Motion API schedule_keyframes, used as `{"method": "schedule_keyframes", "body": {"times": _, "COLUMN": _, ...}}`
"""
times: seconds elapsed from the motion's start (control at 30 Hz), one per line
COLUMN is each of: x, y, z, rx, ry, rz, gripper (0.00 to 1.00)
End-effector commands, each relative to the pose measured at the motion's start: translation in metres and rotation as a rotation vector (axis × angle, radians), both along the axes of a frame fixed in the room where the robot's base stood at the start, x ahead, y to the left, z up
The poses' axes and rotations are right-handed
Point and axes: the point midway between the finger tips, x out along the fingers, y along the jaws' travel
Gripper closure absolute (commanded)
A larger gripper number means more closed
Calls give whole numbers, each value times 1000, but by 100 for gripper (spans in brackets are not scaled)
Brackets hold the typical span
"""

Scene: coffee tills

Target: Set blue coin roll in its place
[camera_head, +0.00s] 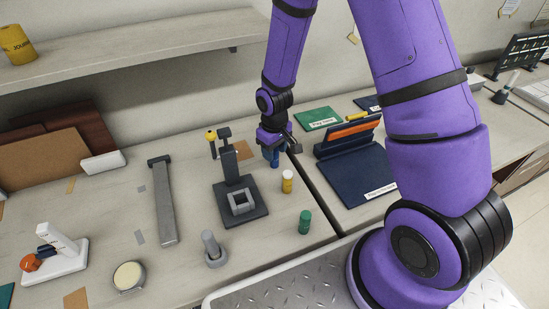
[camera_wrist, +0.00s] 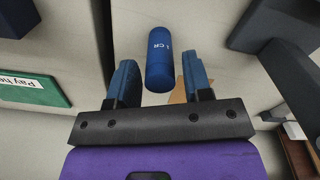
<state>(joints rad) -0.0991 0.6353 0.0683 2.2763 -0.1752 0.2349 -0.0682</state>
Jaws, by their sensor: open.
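The blue coin roll (camera_wrist: 160,58), with white lettering, shows in the wrist view. It is between the two blue fingers of my gripper (camera_wrist: 162,78), with a visible gap on each side. My gripper (camera_head: 273,155) is open, low over the counter, in the head view. There blue shows at its fingers, but I cannot tell roll from fingers. A yellow, white-banded roll (camera_head: 287,182) and a green roll (camera_head: 304,223) stand upright nearer the front. Which spot is the roll's place is not clear from the pictures.
A dark stand with a square grey frame (camera_head: 241,202) is left of my gripper. A grey post holder (camera_head: 212,250) stands in front. A dark blue tray with an orange strip (camera_head: 352,170) and a green labelled mat (camera_head: 318,118) lie right and behind. A shelf (camera_head: 130,52) overhangs the back left.

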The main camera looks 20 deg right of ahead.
Motion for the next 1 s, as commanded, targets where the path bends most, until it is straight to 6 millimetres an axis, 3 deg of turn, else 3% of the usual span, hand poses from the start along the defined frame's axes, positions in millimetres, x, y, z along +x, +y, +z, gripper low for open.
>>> {"method": "schedule_keyframes", "body": {"times": 0.2, "x": 0, "y": 0, "z": 0, "rx": 0, "ry": 0, "rz": 0, "gripper": 54}}
{"method": "schedule_keyframes", "body": {"times": 0.4, "x": 0, "y": 0, "z": 0, "rx": 0, "ry": 0, "rz": 0, "gripper": 97}}
{"method": "schedule_keyframes", "body": {"times": 0.57, "x": 0, "y": 0, "z": 3, "rx": 1, "ry": -2, "rz": 0, "gripper": 97}}
{"method": "schedule_keyframes", "body": {"times": 1.0, "x": 1, "y": 0, "z": 47, "rx": 0, "ry": -2, "rz": -1, "gripper": 97}}
